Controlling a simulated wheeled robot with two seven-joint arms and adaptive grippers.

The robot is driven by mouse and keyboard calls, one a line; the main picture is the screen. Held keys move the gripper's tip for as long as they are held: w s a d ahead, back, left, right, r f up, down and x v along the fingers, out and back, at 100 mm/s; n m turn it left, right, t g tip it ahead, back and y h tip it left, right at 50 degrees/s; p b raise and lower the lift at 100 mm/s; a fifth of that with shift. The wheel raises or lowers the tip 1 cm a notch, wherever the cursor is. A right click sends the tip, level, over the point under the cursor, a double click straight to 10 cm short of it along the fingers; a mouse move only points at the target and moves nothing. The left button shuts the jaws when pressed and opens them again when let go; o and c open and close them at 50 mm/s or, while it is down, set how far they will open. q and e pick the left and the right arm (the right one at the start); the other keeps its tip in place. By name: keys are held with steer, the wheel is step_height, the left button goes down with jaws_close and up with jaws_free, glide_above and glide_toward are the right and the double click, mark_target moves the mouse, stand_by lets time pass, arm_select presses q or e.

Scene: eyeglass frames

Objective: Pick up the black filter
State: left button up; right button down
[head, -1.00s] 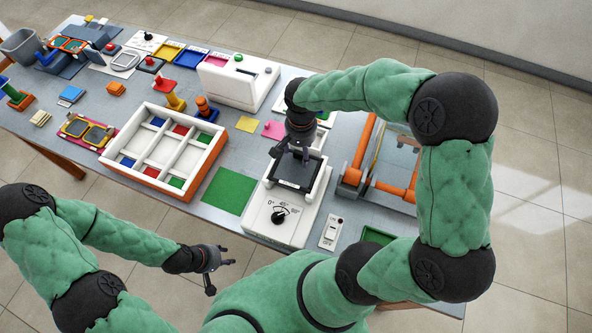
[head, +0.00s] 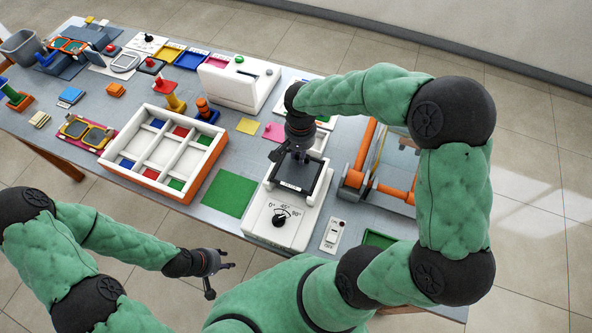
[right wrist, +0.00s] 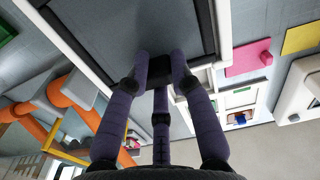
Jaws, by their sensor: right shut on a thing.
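The black filter (head: 297,178) is a dark square plate with a thick black frame, at the white dial device (head: 258,219). My right gripper (head: 299,153) reaches down from above to the filter's far edge. In the right wrist view, my right gripper's fingers (right wrist: 160,68) are closed on a small black tab at the edge of the filter (right wrist: 140,30), whose grey face fills the top. I cannot tell whether the filter rests on the device or is just above it. My left gripper (head: 222,270) is open and empty, in front of the table.
A white sorting tray (head: 211,161) with coloured compartments and a green mat (head: 229,193) lie left of the device. An orange-barred frame (head: 362,160) stands close on the right. A white switch (head: 334,235) lies near the front edge. Pink and yellow cards lie behind.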

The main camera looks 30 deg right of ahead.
steer(key=shift+s+d, duration=0.15)
steer(key=shift+s, duration=0.1)
steer(key=shift+d+r+p, duration=0.15)
steer(key=shift+r+p, duration=1.1)
steer(key=shift+r, duration=0.3)
steer(key=shift+s+d+r, duration=0.1)
steer(key=shift+r, duration=0.35)
